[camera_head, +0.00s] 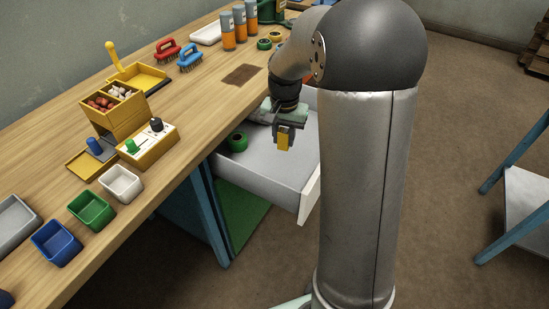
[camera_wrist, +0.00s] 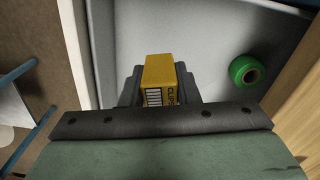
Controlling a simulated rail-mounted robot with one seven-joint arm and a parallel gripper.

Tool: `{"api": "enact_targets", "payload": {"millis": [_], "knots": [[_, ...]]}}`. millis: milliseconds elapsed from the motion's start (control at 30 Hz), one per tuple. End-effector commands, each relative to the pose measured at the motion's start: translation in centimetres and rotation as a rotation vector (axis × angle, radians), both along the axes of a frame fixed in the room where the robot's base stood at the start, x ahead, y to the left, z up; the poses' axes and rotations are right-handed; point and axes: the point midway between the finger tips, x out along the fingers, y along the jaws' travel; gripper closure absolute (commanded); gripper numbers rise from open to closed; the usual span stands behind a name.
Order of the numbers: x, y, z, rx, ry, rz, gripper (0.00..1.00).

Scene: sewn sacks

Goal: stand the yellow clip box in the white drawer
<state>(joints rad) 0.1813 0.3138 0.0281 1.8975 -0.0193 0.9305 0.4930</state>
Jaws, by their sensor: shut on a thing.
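The yellow clip box (camera_head: 284,141) is between the fingers of my gripper (camera_head: 283,131), which is shut on it. In the wrist view the clip box (camera_wrist: 160,80) shows a yellow top and a printed label side, with the dark fingertips of my gripper (camera_wrist: 160,88) on either side. The white drawer (camera_head: 262,178) is pulled out from the bench, and its grey floor (camera_wrist: 205,50) lies below the box in the wrist view. The box looks to be above the drawer; the gap under it is hard to judge.
A green tape roll (camera_head: 238,142) lies in the drawer near the bench side; it also shows in the wrist view (camera_wrist: 246,71). The wooden bench top (camera_head: 205,95) holds bins, brushes and spray cans. Much of the drawer floor is bare.

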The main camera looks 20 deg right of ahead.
Motion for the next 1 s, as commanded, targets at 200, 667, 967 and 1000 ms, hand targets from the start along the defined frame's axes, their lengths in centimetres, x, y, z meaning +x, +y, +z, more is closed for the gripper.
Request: {"api": "enact_targets", "payload": {"millis": [200, 667, 967, 1000], "knots": [[-0.6, -1.9, -2.0, 0.003, -0.006, -0.169, 0.94], [4.2, -5.7, -4.3, 0.007, 0.0, -0.226, 0.94], [9.0, -8.9, -9.0, 0.007, 0.0, -0.224, 0.94], [9.4, -9.1, -9.6, 0.007, 0.0, -0.224, 0.94]]}}
